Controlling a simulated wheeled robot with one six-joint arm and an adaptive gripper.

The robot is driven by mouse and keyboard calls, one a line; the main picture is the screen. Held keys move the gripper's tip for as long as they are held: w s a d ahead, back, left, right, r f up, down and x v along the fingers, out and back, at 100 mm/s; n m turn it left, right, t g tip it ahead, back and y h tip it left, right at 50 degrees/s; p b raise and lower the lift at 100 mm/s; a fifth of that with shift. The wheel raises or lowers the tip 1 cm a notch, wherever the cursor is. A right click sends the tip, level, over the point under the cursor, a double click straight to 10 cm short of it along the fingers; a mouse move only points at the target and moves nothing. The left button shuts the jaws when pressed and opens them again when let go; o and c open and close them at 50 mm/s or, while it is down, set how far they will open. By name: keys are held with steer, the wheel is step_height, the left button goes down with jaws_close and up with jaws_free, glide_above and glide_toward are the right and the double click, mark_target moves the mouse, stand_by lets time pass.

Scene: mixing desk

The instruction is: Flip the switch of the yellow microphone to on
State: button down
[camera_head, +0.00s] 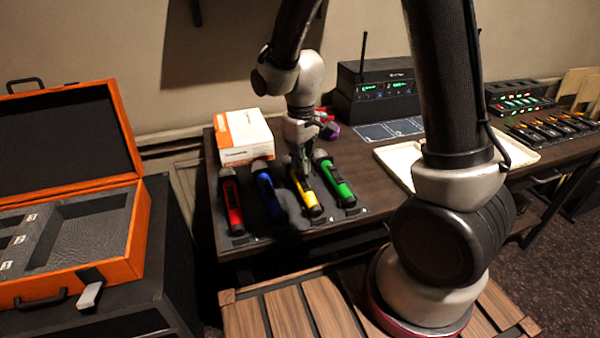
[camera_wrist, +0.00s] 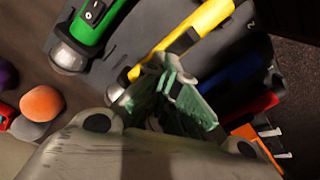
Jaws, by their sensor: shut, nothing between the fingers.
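The yellow microphone (camera_head: 311,204) lies on a dark mat on the desk, between the blue microphone (camera_head: 266,188) and the green microphone (camera_head: 337,183). The red microphone (camera_head: 232,205) lies at the left of the row. My gripper (camera_head: 304,178) points down over the upper part of the yellow microphone, its fingers shut and empty. In the wrist view the yellow microphone (camera_wrist: 212,19) runs diagonally past my fingertips (camera_wrist: 170,72). A dark patch (camera_wrist: 184,40) on its body may be the switch; its position cannot be read. Whether the fingertips touch it cannot be told.
A white and orange box (camera_head: 243,136) stands behind the microphones. A black receiver (camera_head: 375,92) with an antenna stands at the back. A pale tray (camera_head: 394,158) lies to the right. An open orange case (camera_head: 138,232) is at the left. Small coloured balls, one orange (camera_wrist: 42,102), lie nearby.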

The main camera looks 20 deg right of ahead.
mark_target(301, 174)
steer(key=shift+f, duration=0.9)
stand_by(0.3)
steer(key=shift+r, duration=3.55)
